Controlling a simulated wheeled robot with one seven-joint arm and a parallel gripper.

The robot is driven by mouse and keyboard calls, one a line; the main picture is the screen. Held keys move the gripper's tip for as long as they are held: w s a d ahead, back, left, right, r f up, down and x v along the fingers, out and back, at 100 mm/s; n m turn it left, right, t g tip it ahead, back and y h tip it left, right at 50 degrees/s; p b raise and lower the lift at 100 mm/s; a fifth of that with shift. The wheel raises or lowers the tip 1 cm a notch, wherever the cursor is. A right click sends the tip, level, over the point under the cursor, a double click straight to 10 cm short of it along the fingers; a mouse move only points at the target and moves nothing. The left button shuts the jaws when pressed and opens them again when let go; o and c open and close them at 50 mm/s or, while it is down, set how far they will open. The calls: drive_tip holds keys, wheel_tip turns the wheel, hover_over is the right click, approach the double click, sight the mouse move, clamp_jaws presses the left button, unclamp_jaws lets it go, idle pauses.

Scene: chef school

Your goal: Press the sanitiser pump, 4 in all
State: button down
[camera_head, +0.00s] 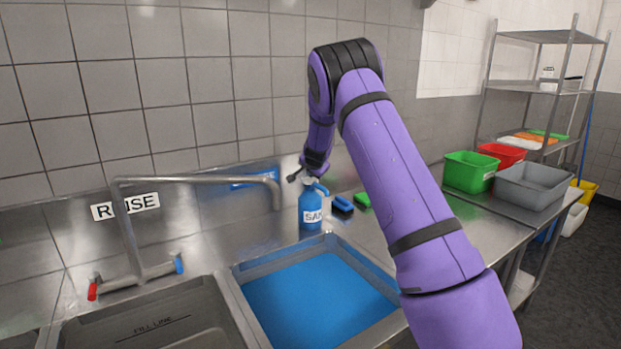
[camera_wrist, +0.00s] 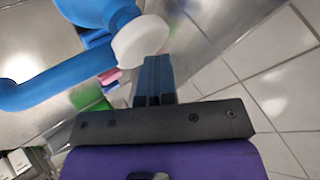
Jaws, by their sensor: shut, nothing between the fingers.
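The sanitiser bottle (camera_head: 311,213) is blue with a white label partly reading "SAN". It stands upright on the steel counter behind the blue-filled basin. Its pale pump top (camera_head: 308,182) and blue spout are at its upper end. My gripper (camera_head: 293,178) is shut and empty, at the height of the pump top and just left of it in the head view. In the wrist view the shut fingers (camera_wrist: 154,68) end right at the edge of the round white pump top (camera_wrist: 140,41), with the blue spout (camera_wrist: 50,82) to the left. I cannot tell whether they touch.
A basin of blue liquid (camera_head: 315,300) lies in front of the bottle, with a rinse sink (camera_head: 150,325) and tap (camera_head: 195,180) to the left. A dark blue sponge (camera_head: 342,205) and a green one (camera_head: 362,200) lie right of the bottle. Crates (camera_head: 470,172) stand farther right.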

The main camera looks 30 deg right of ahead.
sight(313, 179)
drive_tip(key=shift+f, duration=0.35)
idle(0.3)
drive_tip(key=shift+r, duration=1.45)
drive_tip(key=shift+r, duration=2.5)
drive_tip(key=shift+d+r, duration=0.1)
drive_tip(key=shift+d, duration=0.1)
